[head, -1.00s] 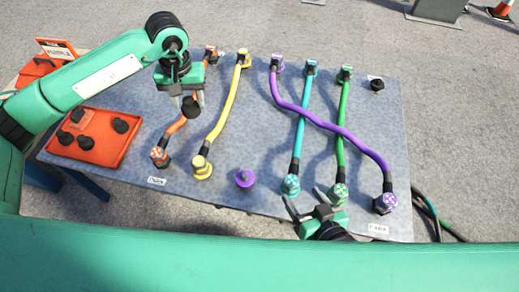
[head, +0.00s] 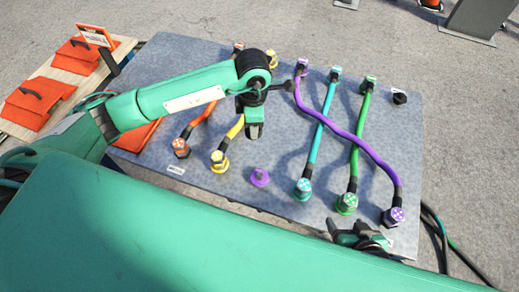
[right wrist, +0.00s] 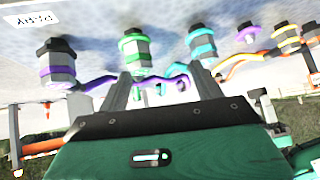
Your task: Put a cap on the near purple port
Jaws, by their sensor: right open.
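The near purple port (head: 259,177) stands bare on the grey table near its front edge, with no cable on it. It also shows small in the right wrist view (right wrist: 247,33). My left gripper (head: 254,131) hangs above the table, beyond the port in the picture. Its jaws are seen end-on, and I cannot tell whether they hold a cap. The orange cap tray (head: 140,136) is mostly hidden behind my left arm. My right gripper (head: 355,228) is open and empty at the table's front edge, near the green and purple cable ends; its fingers show in the right wrist view (right wrist: 165,88).
Orange (head: 200,114), yellow (head: 234,129), teal (head: 320,130), green (head: 360,130) and purple (head: 350,136) cables cross the table (head: 408,150). A black-topped port (head: 399,97) stands far right. Orange panels (head: 38,100) lie at left.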

